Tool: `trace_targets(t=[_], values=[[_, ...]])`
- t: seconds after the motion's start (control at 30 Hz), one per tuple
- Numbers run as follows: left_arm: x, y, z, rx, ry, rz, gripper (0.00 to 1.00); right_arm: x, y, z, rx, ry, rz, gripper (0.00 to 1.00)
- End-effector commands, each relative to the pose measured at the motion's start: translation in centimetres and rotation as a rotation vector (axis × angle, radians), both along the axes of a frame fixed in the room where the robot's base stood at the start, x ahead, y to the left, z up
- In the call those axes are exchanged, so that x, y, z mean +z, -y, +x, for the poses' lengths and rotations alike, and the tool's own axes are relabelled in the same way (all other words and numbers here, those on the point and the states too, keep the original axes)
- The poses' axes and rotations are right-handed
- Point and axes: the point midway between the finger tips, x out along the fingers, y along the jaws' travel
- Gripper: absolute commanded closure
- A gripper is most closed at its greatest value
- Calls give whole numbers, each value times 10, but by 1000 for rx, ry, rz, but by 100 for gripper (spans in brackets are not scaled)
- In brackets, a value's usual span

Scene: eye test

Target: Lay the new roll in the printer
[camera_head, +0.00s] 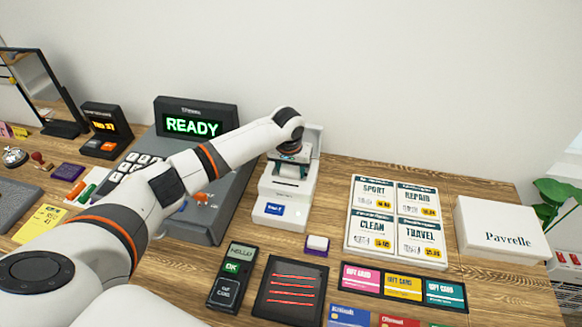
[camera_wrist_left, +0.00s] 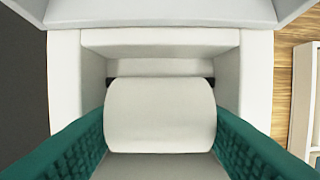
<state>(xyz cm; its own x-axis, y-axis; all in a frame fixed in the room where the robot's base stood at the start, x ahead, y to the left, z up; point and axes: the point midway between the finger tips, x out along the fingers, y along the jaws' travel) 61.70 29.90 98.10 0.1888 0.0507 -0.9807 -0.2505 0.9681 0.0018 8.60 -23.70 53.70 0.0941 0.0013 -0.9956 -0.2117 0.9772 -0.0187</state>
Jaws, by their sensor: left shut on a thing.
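The white printer (camera_head: 272,209) stands on the counter right of the cash register, its lid (camera_head: 314,137) raised at the back. My left gripper (camera_head: 290,170) reaches down into its open top. In the left wrist view the white paper roll (camera_wrist_left: 160,115) lies crosswise between the teal finger pads of my left gripper (camera_wrist_left: 161,128), which is shut on it. The roll is in or just over the printer's open bay (camera_wrist_left: 160,40); whether it touches the floor of the bay cannot be told. My right gripper is not in view.
The cash register (camera_head: 228,193) with its READY display (camera_head: 194,125) is close on the left. A sign board (camera_head: 393,222) and a white box (camera_head: 500,230) stand to the right. A card terminal (camera_head: 232,277), a dark pad (camera_head: 290,291) and a small stamp-like block (camera_head: 317,245) lie in front.

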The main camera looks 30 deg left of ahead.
Motion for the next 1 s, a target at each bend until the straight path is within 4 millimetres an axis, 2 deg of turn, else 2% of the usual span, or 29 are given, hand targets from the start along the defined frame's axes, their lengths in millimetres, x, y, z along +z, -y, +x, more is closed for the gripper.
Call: trace_targets(t=[0.27,0.3,0.4,0.77,0.87,1.0], values=[[-3,0,0,0,-1,0,76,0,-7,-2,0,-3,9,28],[-3,0,0,-1,0,0,42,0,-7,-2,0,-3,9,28],[-3,0,0,-1,0,0,27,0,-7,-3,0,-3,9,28],[3,0,0,-1,1,0,27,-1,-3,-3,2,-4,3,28],[14,1,-2,-2,2,-1,27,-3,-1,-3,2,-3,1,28],[43,2,-7,-1,5,0,27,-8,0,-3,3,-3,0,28]])
